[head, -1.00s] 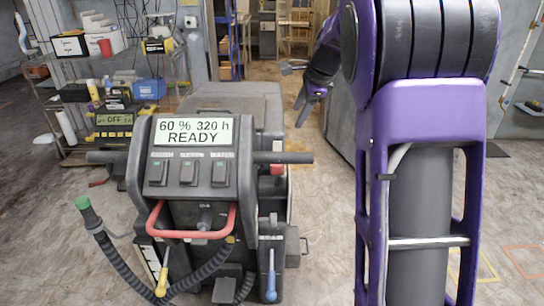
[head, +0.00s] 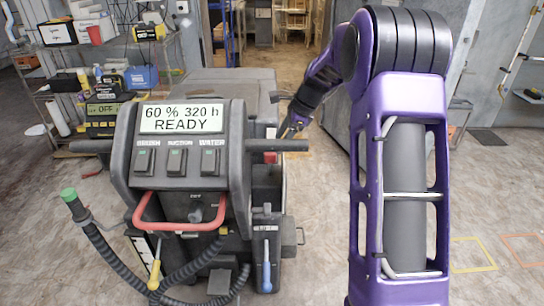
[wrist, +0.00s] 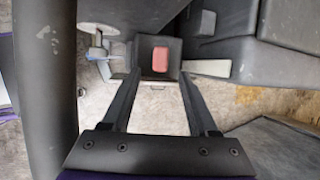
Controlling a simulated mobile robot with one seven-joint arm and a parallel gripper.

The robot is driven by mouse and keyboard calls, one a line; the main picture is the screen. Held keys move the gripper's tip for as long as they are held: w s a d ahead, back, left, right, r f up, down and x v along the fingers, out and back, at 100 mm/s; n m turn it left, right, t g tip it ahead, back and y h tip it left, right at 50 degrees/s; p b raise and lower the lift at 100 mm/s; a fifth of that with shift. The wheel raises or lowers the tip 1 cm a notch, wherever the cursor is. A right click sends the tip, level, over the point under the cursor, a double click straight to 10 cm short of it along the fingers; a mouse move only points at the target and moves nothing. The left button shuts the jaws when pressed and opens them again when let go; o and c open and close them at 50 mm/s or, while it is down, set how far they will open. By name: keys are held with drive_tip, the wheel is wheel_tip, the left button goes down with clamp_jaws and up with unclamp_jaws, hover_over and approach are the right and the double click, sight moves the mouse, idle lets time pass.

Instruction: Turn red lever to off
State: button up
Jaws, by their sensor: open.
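A small red piece (head: 271,157) shows on the right side of the grey machine, just below the right handlebar; I take it for the red lever. In the wrist view the red lever (wrist: 160,60) shows end-on as a red block on a dark square housing. My gripper (head: 288,130) is beside the machine, close to the right handlebar and the lever. In the wrist view my gripper (wrist: 160,82) is open, its two fingers on either side of the housing, with the red block between and beyond them. I cannot tell whether the fingers touch the housing.
The machine's control panel (head: 180,150) has a display reading "60 % 320 h READY". A red bail handle (head: 180,225), yellow lever (head: 155,274) and blue lever (head: 266,270) are below. The right handlebar (head: 283,145) is close to my arm.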

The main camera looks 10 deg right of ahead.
sight(270, 165)
drive_tip(key=b+x, duration=0.1)
drive_tip(key=x, duration=0.6)
clamp_jaws()
idle(1.3)
